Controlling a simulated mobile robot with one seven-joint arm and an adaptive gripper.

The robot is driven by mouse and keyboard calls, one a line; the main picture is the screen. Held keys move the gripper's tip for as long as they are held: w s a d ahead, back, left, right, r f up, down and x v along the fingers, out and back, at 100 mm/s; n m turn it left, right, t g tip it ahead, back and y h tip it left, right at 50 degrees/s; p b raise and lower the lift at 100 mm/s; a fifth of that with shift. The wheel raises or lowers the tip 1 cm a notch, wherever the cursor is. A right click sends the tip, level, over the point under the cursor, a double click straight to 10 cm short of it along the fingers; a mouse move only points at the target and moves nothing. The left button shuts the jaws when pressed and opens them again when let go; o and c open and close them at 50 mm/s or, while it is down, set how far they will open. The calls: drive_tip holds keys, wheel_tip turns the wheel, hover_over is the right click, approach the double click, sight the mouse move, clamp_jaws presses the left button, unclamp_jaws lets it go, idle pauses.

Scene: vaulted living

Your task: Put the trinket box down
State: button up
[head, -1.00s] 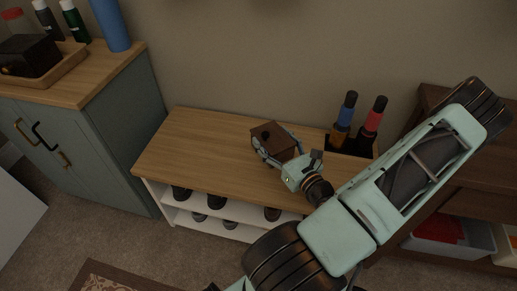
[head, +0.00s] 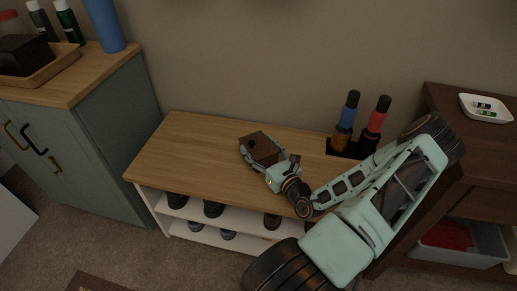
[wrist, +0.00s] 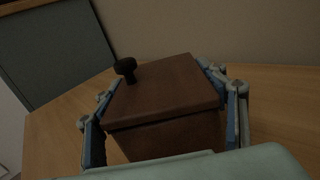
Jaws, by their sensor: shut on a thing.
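The trinket box (head: 262,148) is a dark brown wooden box with a lid and a black knob. It shows large in the wrist view (wrist: 165,95), with the knob at its far left. My gripper (head: 262,158) has a finger on each side of the box and is shut on it. In the head view the box is over the light wood top of the low shoe bench (head: 190,150). I cannot tell whether its underside touches the wood; the lower part of the box is hidden by my gripper.
Two bottles, one with a blue band (head: 347,115) and one with a red band (head: 376,125), stand in a dark holder at the bench's right end. A grey-green cabinet (head: 115,130) stands left, a dark brown shelf unit (head: 470,150) right. The bench's left part is clear.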

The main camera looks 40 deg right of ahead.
drive_tip(key=shift+r, duration=0.1)
drive_tip(key=o, duration=1.7)
drive_tip(key=shift+c, duration=0.2)
